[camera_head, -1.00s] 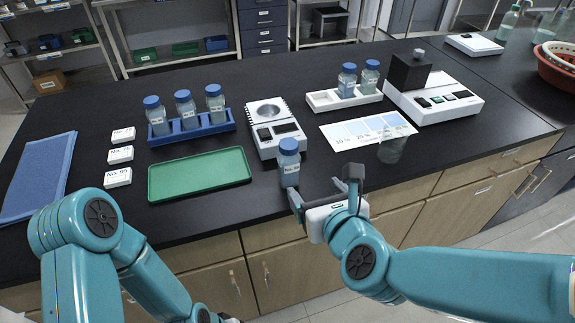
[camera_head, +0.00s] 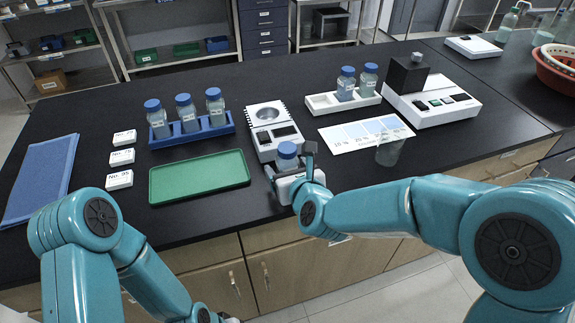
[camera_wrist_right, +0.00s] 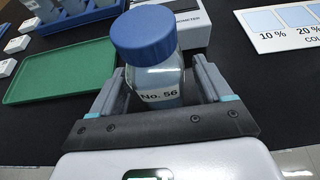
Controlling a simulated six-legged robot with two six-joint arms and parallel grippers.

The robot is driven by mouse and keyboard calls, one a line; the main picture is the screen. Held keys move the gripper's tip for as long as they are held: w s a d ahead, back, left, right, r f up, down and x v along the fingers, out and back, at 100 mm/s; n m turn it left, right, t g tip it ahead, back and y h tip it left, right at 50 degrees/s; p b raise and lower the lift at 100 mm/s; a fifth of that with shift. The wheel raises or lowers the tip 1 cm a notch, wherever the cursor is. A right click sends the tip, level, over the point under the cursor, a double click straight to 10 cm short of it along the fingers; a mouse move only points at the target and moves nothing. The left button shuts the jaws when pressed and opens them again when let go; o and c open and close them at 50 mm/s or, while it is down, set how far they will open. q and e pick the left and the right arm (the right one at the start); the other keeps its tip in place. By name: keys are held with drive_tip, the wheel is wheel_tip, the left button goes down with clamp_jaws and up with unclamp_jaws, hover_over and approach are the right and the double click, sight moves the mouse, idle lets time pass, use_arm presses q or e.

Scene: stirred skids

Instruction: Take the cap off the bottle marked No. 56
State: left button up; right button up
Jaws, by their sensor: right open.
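The bottle marked No. 56 (camera_wrist_right: 157,85) stands upright on the black bench near its front edge, with its blue cap (camera_wrist_right: 145,32) on. In the head view its cap (camera_head: 287,149) shows above my right gripper (camera_head: 288,172), which hides most of the body. In the right wrist view my right gripper (camera_wrist_right: 160,92) is open, with one finger on each side of the bottle's body, below the cap. A small gap shows at the sides; contact cannot be told.
A green tray (camera_head: 200,195) lies left of the bottle, and a white instrument (camera_head: 262,112) stands just behind it. A blue rack (camera_head: 220,129) with capped bottles, a white rack (camera_head: 322,105), a colour chart (camera_head: 345,136) and a clear beaker (camera_head: 390,150) stand around.

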drive_tip(key=shift+x, duration=1.2)
drive_tip(key=shift+c, duration=0.3)
drive_tip(key=c, duration=1.2)
drive_tip(key=shift+o, duration=0.2)
drive_tip(key=shift+r, duration=0.15)
wheel_tip(320, 180, up, 9)
drive_tip(key=shift+f+p, duration=0.15)
drive_tip(key=shift+p, duration=0.7)
wheel_tip(320, 180, up, 11)
drive_tip(key=p, duration=0.5)
